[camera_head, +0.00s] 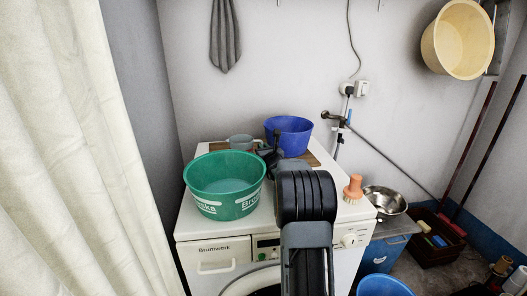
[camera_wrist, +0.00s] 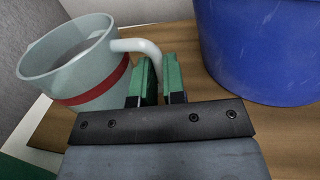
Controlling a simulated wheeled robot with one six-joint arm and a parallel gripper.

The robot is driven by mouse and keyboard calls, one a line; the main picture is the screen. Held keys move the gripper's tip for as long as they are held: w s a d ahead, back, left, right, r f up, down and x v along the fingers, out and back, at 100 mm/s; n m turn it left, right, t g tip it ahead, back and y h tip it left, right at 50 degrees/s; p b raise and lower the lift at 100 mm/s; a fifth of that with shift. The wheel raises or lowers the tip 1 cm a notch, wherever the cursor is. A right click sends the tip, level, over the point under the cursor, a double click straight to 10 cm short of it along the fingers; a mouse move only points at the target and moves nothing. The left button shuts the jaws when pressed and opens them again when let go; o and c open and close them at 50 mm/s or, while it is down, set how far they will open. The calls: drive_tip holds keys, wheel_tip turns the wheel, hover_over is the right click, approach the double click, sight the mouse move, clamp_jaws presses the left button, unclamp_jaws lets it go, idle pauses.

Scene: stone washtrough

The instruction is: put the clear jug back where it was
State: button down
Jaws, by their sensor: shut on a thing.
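The clear jug (camera_wrist: 75,65) has a red band and a pale handle. In the head view the jug (camera_head: 240,141) shows at the back of the washing machine top, partly hidden behind the green basin. My gripper (camera_head: 269,152) is to its right there, and my arm hides part of the area. Whether the jug touches the wooden board (camera_wrist: 180,50) under it is hard to tell.
A blue bucket (camera_head: 289,134) stands close to the right of my gripper. A green basin (camera_head: 225,184) is in front of the jug on the washing machine (camera_head: 213,257). An orange brush (camera_head: 353,188) stands at the right, with a metal bowl (camera_head: 385,199) beyond.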

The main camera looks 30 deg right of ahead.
drive_tip(key=shift+f, duration=0.15)
drive_tip(key=c, duration=1.2)
unclamp_jaws()
drive_tip(key=shift+r, duration=0.3)
drive_tip(key=v, duration=1.2)
drive_tip(key=shift+f, duration=0.2)
